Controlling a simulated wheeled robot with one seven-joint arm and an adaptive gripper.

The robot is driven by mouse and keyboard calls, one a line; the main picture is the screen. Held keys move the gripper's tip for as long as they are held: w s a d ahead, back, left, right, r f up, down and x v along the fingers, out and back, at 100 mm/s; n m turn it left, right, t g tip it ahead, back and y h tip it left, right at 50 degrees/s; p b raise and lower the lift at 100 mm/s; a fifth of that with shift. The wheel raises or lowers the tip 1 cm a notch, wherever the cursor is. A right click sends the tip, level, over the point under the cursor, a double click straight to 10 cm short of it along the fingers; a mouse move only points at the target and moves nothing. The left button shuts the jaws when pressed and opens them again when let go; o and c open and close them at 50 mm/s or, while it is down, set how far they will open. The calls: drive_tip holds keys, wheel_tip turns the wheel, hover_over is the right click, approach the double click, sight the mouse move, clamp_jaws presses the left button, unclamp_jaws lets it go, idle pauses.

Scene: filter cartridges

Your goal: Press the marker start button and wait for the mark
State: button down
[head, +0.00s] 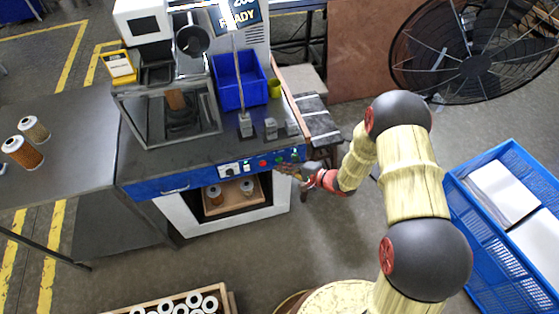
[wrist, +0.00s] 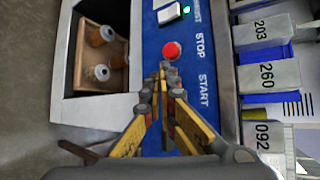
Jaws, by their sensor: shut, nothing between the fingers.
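The marker's blue control panel (head: 215,175) runs along the front of the machine bench and fills the middle of the wrist view (wrist: 213,130). The red stop button (wrist: 172,50) shows beside its STOP label. The START label (wrist: 203,90) is readable, but the start button beside it is hidden behind my fingers in the wrist view. In the head view my gripper (head: 283,169) is at the panel's right end; contact cannot be told.
A wooden tray with cartridges (wrist: 101,72) sits in the opening under the panel. Numbered boxes (wrist: 268,76) stand right of the panel in the wrist view. A blue bin (head: 238,82) is on the bench. A fan (head: 475,65) and a blue crate (head: 480,255) are at right.

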drive_tip(key=shift+w+a, duration=0.15)
drive_tip(key=shift+w, duration=0.45)
idle(0.7)
drive_tip(key=shift+s+p, duration=0.15)
drive_tip(key=shift+p, duration=0.25)
drive_tip(key=shift+s+d+p, duration=0.2)
drive_tip(key=shift+s+p, duration=0.2)
drive_tip(key=shift+s, duration=0.25)
drive_tip(key=s+p, duration=0.1)
drive_tip(key=s, duration=0.1)
drive_tip(key=s+d+p, duration=0.1)
drive_tip(key=s, duration=0.1)
drive_tip(key=shift+s+d, duration=0.2)
drive_tip(key=shift+s, duration=0.2)
idle(0.7)
